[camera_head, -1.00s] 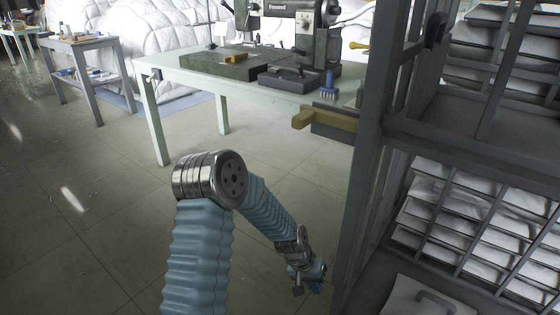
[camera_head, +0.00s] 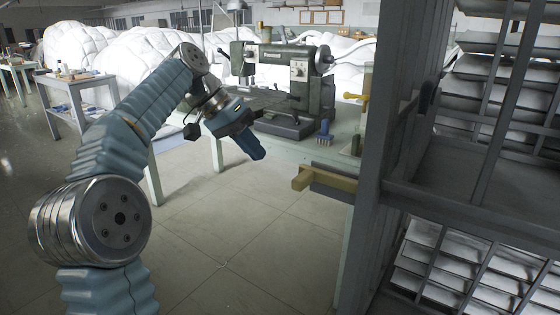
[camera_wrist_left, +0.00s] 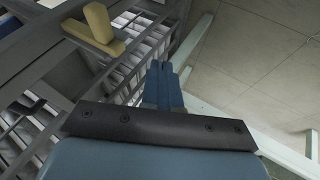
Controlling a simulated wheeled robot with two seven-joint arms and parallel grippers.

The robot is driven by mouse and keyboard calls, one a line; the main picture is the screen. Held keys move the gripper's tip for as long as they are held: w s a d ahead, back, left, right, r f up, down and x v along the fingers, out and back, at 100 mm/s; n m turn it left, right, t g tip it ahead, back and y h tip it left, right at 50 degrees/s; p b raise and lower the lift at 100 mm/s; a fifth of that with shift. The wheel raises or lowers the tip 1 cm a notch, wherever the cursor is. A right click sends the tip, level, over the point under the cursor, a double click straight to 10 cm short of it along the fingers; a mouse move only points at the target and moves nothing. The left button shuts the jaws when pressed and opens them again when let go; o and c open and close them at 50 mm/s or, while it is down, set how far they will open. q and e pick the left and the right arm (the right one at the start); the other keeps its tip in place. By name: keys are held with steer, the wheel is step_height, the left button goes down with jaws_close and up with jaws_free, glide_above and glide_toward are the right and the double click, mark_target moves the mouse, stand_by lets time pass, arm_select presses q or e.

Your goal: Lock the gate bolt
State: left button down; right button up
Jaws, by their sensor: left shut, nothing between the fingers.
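A yellow bar (camera_head: 325,178) with a grey block behind it juts left from the dark grey frame (camera_head: 372,215). A second yellow handle (camera_head: 355,97) sits higher up, left of the same frame. I cannot tell for sure which is the gate bolt, or whether it is locked. In the left wrist view a yellow T-shaped handle (camera_wrist_left: 98,22) shows at the upper left, against dark grey bars. My left gripper (camera_head: 256,152) hangs in front of the table, left of the yellow bar and apart from it. Its blue fingers (camera_wrist_left: 164,85) are together and empty.
A pale green table (camera_head: 290,150) carries a grey-green machine (camera_head: 290,75) and a blue brush-like item (camera_head: 323,132). White duvet heaps (camera_head: 75,42) lie behind. The floor (camera_head: 240,240) below the gripper is clear.

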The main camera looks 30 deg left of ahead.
arm_select(q)
steer(key=s+r+m, duration=0.1)
steer(key=s+r, duration=0.4)
steer(key=r, duration=0.1)
steer(key=shift+a, duration=0.4)
steer(key=w+d+f, duration=0.2)
steer(key=d+f, duration=0.5)
steer(key=d, duration=0.2)
steer(key=shift+w+f, duration=0.4)
